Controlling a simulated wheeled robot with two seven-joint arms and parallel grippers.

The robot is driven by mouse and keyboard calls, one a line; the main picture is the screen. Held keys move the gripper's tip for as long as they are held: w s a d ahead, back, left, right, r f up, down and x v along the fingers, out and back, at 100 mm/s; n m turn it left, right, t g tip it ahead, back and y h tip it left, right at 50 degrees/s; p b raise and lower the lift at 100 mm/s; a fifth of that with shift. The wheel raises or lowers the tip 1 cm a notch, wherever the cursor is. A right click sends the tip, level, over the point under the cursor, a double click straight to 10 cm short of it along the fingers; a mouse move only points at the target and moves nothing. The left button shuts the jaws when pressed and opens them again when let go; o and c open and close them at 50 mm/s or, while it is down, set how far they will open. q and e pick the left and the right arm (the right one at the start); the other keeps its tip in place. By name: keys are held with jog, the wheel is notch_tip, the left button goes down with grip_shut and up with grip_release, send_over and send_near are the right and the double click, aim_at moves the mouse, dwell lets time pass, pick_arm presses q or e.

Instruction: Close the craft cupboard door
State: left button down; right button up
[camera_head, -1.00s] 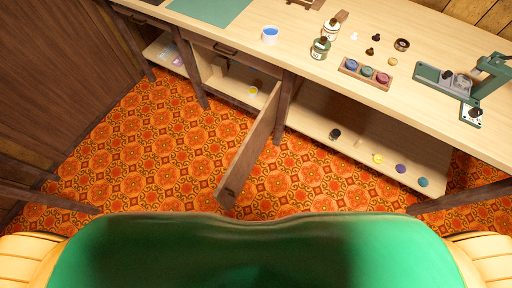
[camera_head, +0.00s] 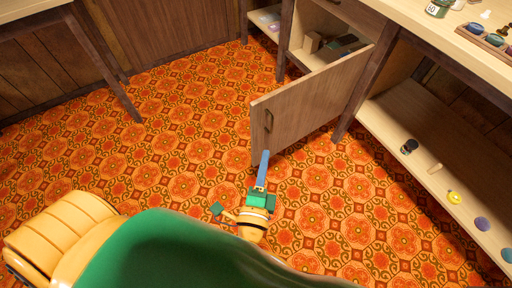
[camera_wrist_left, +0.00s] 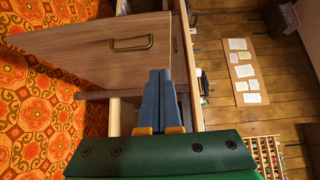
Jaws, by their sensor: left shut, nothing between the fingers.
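The craft cupboard door (camera_head: 310,105) stands wide open, swung out from the cupboard (camera_head: 326,48) below the worktop. Its dark handle (camera_head: 268,120) is near its free edge. In the left wrist view, the wooden door (camera_wrist_left: 75,47) and its handle (camera_wrist_left: 131,43) lie ahead and to the left. My left gripper (camera_head: 264,158) is shut and empty, its blue fingers close to the door's lower free corner in the head view. The fingers also show in the left wrist view (camera_wrist_left: 160,80). I cannot tell whether they touch the door. My right gripper is out of view.
An open shelf (camera_head: 440,165) with several small coloured items runs to the right of the cupboard. The worktop (camera_head: 405,12) is above it. A table leg (camera_head: 105,70) stands at the left. The patterned floor (camera_head: 185,130) between is clear.

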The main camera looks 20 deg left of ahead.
pick_arm(q)
jog(key=p, duration=0.1)
send_near(265, 106)
jog(key=w+d, duration=0.2)
jog(key=w, duration=0.1)
jog(key=w+a, duration=0.2)
jog(key=shift+w+a+r+p, duration=0.15)
jog(key=shift+a+r+p, duration=0.05)
jog(key=shift+a+p, duration=0.15)
jog(key=shift+w+a, duration=0.2)
jog(key=shift+a, duration=0.05)
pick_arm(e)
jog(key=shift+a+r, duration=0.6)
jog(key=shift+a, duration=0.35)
pick_arm(q)
jog(key=shift+f, duration=0.1)
